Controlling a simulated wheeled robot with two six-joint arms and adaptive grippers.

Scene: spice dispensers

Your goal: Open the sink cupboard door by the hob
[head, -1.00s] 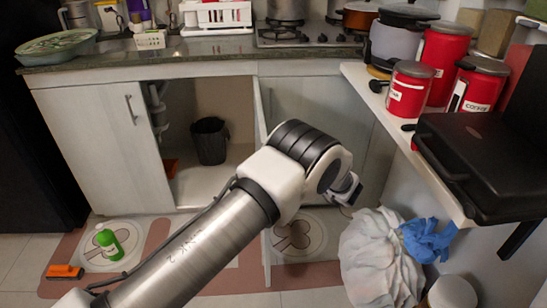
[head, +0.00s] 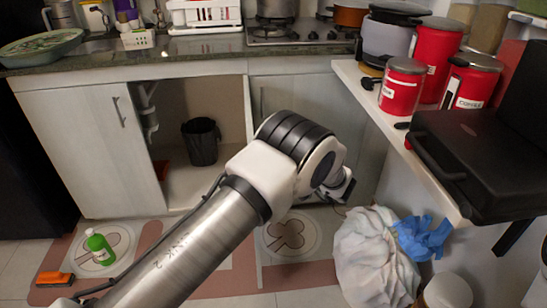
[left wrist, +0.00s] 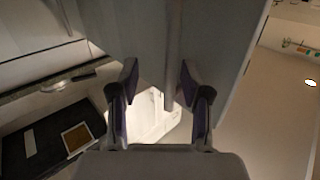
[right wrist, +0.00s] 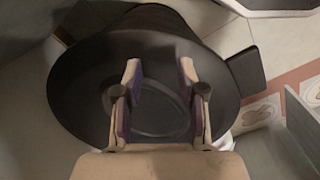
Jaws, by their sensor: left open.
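The sink cupboard's middle compartment (head: 220,110) is open in the head view. To its right, below the hob, is a pale panel (head: 350,120), partly hidden by my left arm; I cannot tell whether it is the door swung wide or the front behind it. My left gripper (head: 343,188) is low in front of that panel. In the left wrist view its fingers (left wrist: 160,85) are apart, with a pale panel and a narrow upright bar (left wrist: 171,60) between and beyond them. My right gripper (right wrist: 158,80) shows only in its wrist view, open over a dark round container (right wrist: 100,70).
The left cupboard door (head: 85,150) is shut. A black bin (head: 202,142) stands inside the compartment. A green bottle (head: 98,245) and orange brush (head: 55,278) are on the floor at left.

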